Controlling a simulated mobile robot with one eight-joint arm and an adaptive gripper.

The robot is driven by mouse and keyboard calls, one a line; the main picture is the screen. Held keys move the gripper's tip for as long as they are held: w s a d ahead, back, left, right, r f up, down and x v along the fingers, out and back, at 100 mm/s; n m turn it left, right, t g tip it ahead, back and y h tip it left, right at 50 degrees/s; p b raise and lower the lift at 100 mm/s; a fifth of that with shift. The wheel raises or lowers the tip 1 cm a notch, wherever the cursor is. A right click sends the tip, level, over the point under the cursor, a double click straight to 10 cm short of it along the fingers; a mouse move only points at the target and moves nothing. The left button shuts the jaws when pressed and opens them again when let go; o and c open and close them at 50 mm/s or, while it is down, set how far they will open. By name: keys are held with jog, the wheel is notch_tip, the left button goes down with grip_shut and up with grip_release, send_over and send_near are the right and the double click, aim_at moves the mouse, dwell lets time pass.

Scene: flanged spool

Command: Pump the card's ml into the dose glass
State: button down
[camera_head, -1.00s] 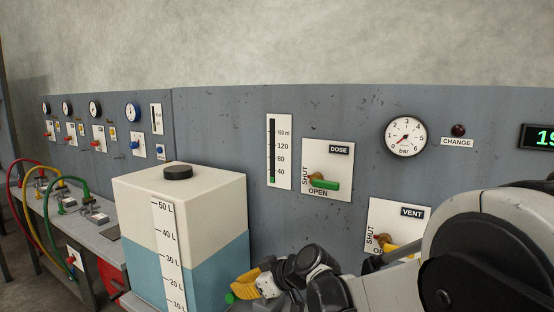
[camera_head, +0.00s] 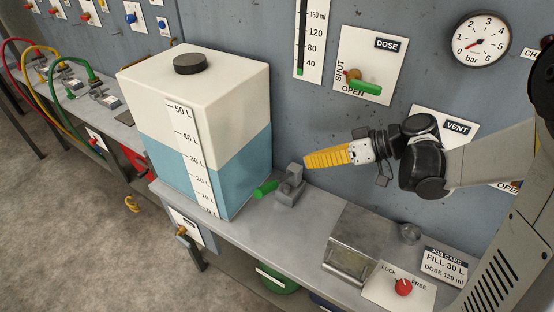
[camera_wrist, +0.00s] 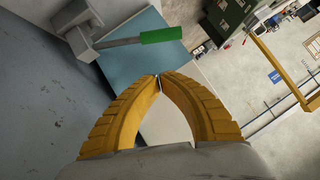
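The job card (camera_head: 443,264) reads FILL 30 L, DOSE 120 ml. The dose glass (camera_head: 309,40), a tall scale marked in ml on the wall panel, shows a short green column at its bottom, below 40. The DOSE valve's green handle (camera_head: 365,87) lies by OPEN. A small pump lever with a green grip (camera_head: 265,189) stands out from a grey block (camera_head: 290,187) on the bench; it also shows in the wrist view (camera_wrist: 161,35). My gripper (camera_head: 306,162) is above and right of that grip, apart from it. Its yellow fingertips (camera_wrist: 158,77) meet, with nothing visible between them.
A white tank (camera_head: 230,90) with blue liquid near 30 L stands left of the lever. A metal box (camera_head: 350,252), a red LOCK/FREE knob (camera_head: 403,287) and a small round grey piece (camera_head: 409,233) sit to the right. My arm partly covers the VENT plate (camera_head: 455,127).

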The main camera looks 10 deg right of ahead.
jog(key=shift+s, duration=0.25)
